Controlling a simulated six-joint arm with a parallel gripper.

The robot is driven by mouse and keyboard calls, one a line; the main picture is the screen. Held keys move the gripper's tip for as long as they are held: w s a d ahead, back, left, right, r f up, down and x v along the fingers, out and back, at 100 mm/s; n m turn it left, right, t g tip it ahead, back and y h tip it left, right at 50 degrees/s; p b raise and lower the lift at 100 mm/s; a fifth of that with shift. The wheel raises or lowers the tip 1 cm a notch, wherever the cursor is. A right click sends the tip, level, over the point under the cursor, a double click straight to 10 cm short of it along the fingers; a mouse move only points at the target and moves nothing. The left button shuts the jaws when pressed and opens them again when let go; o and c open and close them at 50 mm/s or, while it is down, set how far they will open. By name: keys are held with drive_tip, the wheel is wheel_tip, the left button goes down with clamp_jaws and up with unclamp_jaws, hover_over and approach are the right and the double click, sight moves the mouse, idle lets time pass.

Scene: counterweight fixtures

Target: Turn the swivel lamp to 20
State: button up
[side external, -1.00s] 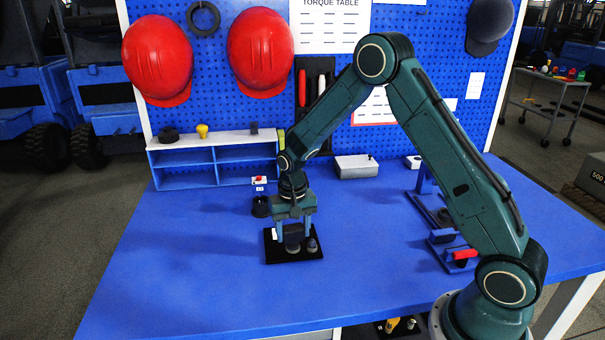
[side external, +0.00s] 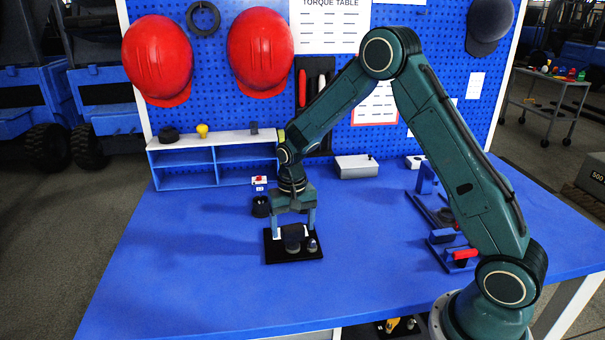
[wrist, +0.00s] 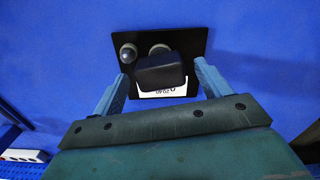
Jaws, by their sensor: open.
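The swivel lamp is a dark, blocky head (side external: 292,232) on a black base plate (side external: 285,256) on the blue table. It also shows in the wrist view (wrist: 160,72), with a white label carrying partly hidden figures (wrist: 165,91) beside it. A small round knob (side external: 312,245) stands on the same plate; in the wrist view it is at the left (wrist: 128,53). My gripper (side external: 293,228) is open above the plate. In the wrist view its blue fingers (wrist: 160,78) stand on either side of the lamp head, with a visible gap on each side.
A dark cylinder (side external: 261,206) and a small box with a red button (side external: 259,182) stand just behind the plate. A blue shelf (side external: 215,165) and a grey box (side external: 356,166) are at the back. Blue fixtures with a red handle (side external: 461,254) are at right. The front left table is clear.

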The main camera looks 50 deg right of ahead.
sight(293, 227)
wheel_tip(293, 227, up, 12)
idle(0.5)
drive_tip(key=shift+r, duration=0.1)
drive_tip(key=s+a+r+n+t, duration=0.3)
drive_tip(key=s+a+r+n, duration=0.1)
drive_tip(key=s+r, duration=0.9)
drive_tip(key=s+a+n+t, duration=0.2)
drive_tip(key=s+n, duration=0.1)
drive_tip(key=s, duration=1.2)
drive_tip(key=shift+f+t, duration=0.3)
drive_tip(key=shift+f, duration=0.1)
